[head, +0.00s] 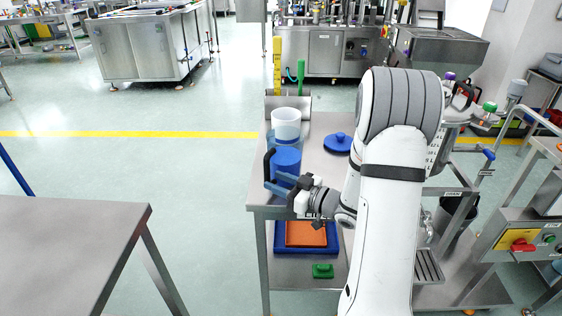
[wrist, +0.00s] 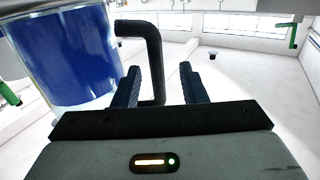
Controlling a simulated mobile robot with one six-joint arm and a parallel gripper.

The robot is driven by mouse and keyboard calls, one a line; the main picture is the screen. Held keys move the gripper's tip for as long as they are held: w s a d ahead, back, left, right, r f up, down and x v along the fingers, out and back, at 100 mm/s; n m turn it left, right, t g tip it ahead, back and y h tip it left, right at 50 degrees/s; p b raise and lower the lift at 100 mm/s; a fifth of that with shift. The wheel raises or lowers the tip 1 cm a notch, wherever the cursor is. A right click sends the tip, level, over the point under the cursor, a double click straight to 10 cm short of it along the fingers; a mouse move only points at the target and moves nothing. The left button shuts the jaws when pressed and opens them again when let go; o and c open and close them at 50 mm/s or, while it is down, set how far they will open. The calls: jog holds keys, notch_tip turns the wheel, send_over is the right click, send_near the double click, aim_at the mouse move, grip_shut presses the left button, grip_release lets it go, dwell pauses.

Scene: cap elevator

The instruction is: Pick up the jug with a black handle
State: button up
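The jug (head: 287,160) with blue contents stands on the steel table near its front left corner. Its black handle (head: 268,163) is on the left side. My gripper (head: 278,188) is at the jug's lower front, low beside the handle. In the wrist view the jug (wrist: 68,52) fills the upper left, and its black handle (wrist: 153,60) runs down between my two open fingers (wrist: 166,90).
A white container (head: 286,122) stands right behind the jug. A blue lid (head: 338,142) lies to the right on the steel table (head: 318,126). An orange and blue tray (head: 305,234) and a green block (head: 323,271) are on the lower shelf. Open floor lies to the left.

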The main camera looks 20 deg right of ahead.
aim_at(267, 176)
jog(key=x, duration=0.4)
jog(key=shift+w+f, duration=0.1)
jog(key=shift+w, duration=0.3)
grip_shut()
dwell(1.0)
